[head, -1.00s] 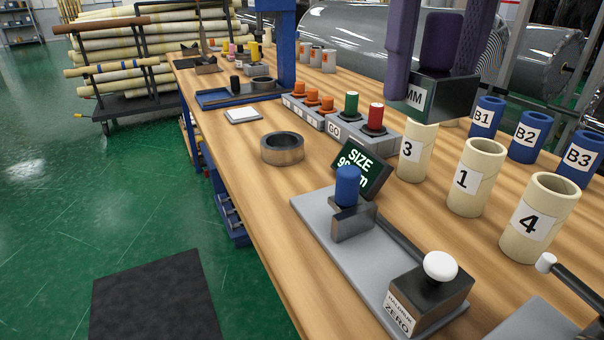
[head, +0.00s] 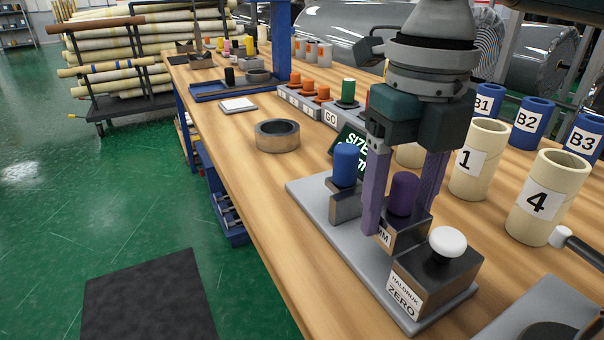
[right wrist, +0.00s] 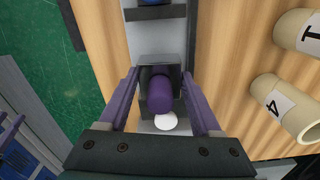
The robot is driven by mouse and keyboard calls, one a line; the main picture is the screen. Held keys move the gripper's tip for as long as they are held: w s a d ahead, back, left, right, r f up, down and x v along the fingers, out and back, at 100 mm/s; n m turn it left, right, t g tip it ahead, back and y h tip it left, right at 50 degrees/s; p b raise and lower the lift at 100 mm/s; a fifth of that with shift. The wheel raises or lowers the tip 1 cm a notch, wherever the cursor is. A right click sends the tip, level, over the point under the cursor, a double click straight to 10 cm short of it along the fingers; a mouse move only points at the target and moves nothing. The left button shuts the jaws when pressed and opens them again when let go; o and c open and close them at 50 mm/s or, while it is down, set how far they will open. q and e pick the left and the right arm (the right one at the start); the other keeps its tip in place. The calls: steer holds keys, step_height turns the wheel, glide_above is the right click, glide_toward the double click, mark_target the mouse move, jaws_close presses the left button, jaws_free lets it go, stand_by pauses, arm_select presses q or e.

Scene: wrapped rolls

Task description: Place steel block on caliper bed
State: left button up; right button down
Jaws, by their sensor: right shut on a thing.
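The steel block (head: 398,229) is dark, with a purple knob (head: 403,193) on top and a partly hidden white label. My right gripper (head: 402,215) points down with its purple fingers shut on it, one on each side. The caliper bed (head: 318,207) is a long grey plate. The block is over or on the bed, between the blue-knobbed jaw (head: 345,180) and the white-knobbed ZERO block (head: 437,277). Contact below the block is hidden. The right wrist view also shows the block (right wrist: 160,68) between the fingers.
Cream tubes (head: 479,160) and blue tubes (head: 531,128) stand to the right. A dark SIZE display (head: 348,141) is behind the bed. A metal ring (head: 277,136) lies to the left. The bench between the ring and the front edge is clear.

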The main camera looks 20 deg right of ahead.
mark_target(406, 176)
steer(key=shift+f, duration=1.25)
steer(key=shift+f, duration=0.15)
steer(key=shift+c, duration=0.3)
jaws_free()
step_height(406, 176, up, 12)
steer(key=shift+r+p, duration=0.15)
steer(key=shift+p, duration=0.85)
